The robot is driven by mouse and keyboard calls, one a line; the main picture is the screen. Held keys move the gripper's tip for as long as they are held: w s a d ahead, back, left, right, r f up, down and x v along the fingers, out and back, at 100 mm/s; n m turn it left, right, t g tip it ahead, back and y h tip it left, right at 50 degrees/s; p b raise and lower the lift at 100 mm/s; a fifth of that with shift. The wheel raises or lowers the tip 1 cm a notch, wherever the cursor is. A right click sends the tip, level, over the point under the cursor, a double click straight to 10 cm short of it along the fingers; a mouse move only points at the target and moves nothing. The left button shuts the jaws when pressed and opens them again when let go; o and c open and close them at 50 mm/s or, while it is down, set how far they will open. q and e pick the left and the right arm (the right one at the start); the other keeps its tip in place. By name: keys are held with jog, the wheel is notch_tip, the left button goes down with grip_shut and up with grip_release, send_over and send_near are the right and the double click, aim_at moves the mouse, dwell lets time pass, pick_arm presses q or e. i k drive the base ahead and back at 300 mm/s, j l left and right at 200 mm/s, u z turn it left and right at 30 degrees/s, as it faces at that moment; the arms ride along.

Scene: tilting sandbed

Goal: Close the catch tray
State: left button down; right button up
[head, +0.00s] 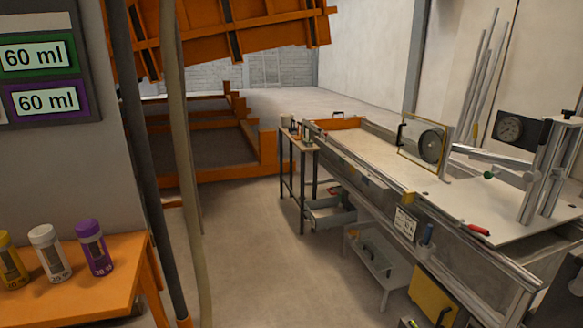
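A grey, shallow tray with raised walls (335,222), which looks like the catch tray, juts out low beneath the near side of the long sandbed (375,170). It is pulled out over the floor, close to the legs of a small side table. Its back part is hidden under the sandbed, and its contents are too small to make out. Neither of my grippers is in view.
The narrow wooden-topped table (299,140) stands left of the tray. A low grey stand (385,262) and a yellow box (432,298) sit nearer, under the sandbed. An orange bench (100,275) with bottles is at left. The floor between (240,250) is clear.

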aim_at(323, 213)
jog(key=i+u, duration=0.1)
jog(key=i, duration=2.35)
jog(key=i+j+z, duration=0.15)
jog(key=i, duration=0.7)
jog(key=i+j+z, duration=0.1)
jog(key=i+z, duration=0.15)
jog(key=i, duration=0.3)
jog(key=i+j+z, duration=0.3)
jog(key=i, duration=0.2)
